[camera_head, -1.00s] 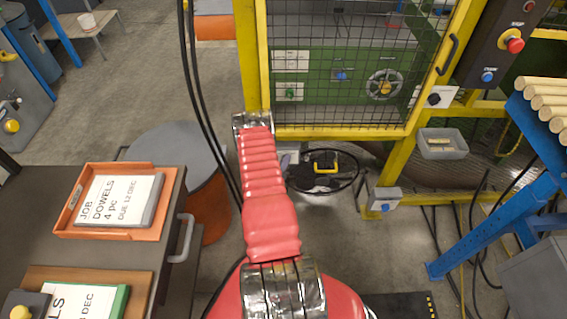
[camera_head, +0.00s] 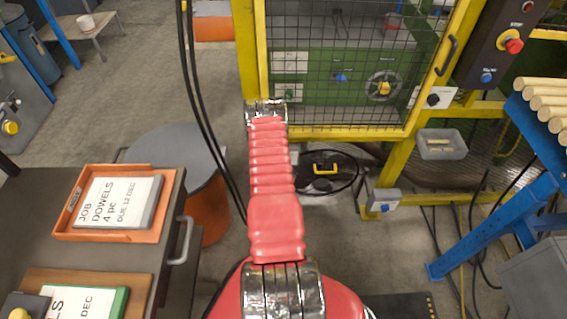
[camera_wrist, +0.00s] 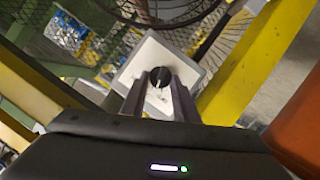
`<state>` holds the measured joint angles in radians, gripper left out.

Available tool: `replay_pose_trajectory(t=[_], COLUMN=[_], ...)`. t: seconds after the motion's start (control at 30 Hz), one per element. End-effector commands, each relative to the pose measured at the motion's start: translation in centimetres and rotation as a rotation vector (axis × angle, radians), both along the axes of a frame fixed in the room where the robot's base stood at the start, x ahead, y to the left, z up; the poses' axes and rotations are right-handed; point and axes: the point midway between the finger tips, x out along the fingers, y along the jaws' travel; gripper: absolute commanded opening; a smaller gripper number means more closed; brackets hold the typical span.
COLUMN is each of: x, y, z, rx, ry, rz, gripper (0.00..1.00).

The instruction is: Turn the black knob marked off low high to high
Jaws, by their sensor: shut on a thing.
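In the wrist view, a black round knob (camera_wrist: 158,75) with a pale mark sits on a tilted white plate (camera_wrist: 191,68). My gripper (camera_wrist: 160,82) has its two dark fingers on either side of this knob and is shut on it. The knob's lettering cannot be read, so its setting is unclear. In the head view my arm hides the gripper and whatever it holds. Another black knob (camera_head: 433,100) on a white plate shows there on the right yellow post, apart from my arm; its marking is too small to read.
A yellow mesh guard (camera_head: 345,133) stands ahead, with a handwheel (camera_head: 384,87) behind it. An orange tray (camera_head: 72,222) lies on the grey cabinet at left, near a round stool (camera_head: 175,150). A blue dowel rack (camera_head: 500,217) stands at right.

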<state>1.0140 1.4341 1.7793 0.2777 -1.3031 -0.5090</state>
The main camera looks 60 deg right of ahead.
Motion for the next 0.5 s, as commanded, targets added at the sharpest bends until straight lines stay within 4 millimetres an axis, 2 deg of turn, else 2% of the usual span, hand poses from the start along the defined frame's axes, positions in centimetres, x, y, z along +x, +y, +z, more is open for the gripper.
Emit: replay_pose_trajectory(t=[0.03,0.5], x=[-0.11,-0.57], y=[0.68,0.58], z=[-0.69,-0.71], rx=[0.039,0.244], ry=[-0.029,-0.427], rz=[0.009,0.006], gripper=[0.05,0.05])
